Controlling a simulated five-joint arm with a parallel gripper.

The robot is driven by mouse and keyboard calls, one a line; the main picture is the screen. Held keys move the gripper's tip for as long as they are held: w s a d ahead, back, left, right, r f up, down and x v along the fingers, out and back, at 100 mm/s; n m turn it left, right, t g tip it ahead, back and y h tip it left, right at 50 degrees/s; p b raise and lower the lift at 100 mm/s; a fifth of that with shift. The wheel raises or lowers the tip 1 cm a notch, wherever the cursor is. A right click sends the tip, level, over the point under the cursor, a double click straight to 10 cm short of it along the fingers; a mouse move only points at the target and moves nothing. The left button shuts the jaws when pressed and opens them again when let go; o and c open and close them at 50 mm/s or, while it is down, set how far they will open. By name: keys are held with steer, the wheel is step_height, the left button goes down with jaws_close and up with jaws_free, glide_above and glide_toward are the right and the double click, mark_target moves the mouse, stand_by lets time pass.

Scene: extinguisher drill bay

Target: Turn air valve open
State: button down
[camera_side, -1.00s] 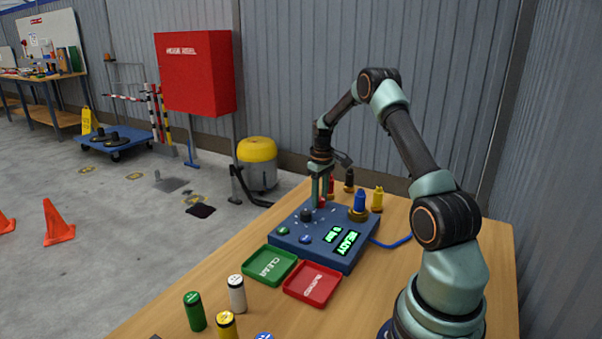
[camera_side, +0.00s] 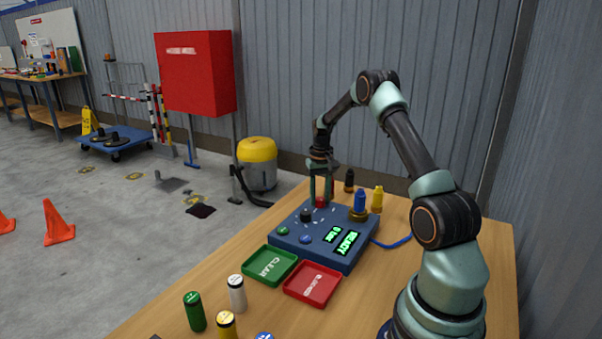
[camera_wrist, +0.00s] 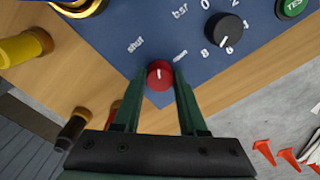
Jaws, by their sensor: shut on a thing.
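The air valve is a red knob (camera_wrist: 159,74) with a white pointer line, at the edge of the blue panel (camera_wrist: 130,40). The words "shut" and "open" are printed on either side of it, and the line lies roughly between them in the wrist view. My gripper (camera_wrist: 160,85) is shut on the knob, one finger on each side. In the side view my gripper (camera_side: 320,201) points down over the far part of the panel, and the red knob (camera_side: 320,203) shows between the fingers. The panel display (camera_side: 340,241) reads READY and 0 bar.
A black dial (camera_side: 306,216) and a green button (camera_side: 283,230) sit near the knob. A blue cylinder (camera_side: 360,201), a yellow one (camera_side: 377,198) and a black one (camera_side: 349,180) stand close by. Green (camera_side: 251,268) and red (camera_side: 297,293) trays lie in front.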

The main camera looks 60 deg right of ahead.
mark_target(318, 197)
steer(key=m, duration=0.5)
steer(key=shift+w+a, duration=0.1)
steer(key=shift+a, duration=0.1)
steer(key=m, duration=0.6)
stand_by(0.5)
steer(key=shift+c, duration=2.3)
jaws_free()
steer(key=shift+d, duration=0.1)
step_height(318, 197, up, 12)
steer(key=shift+w+d, duration=0.2)
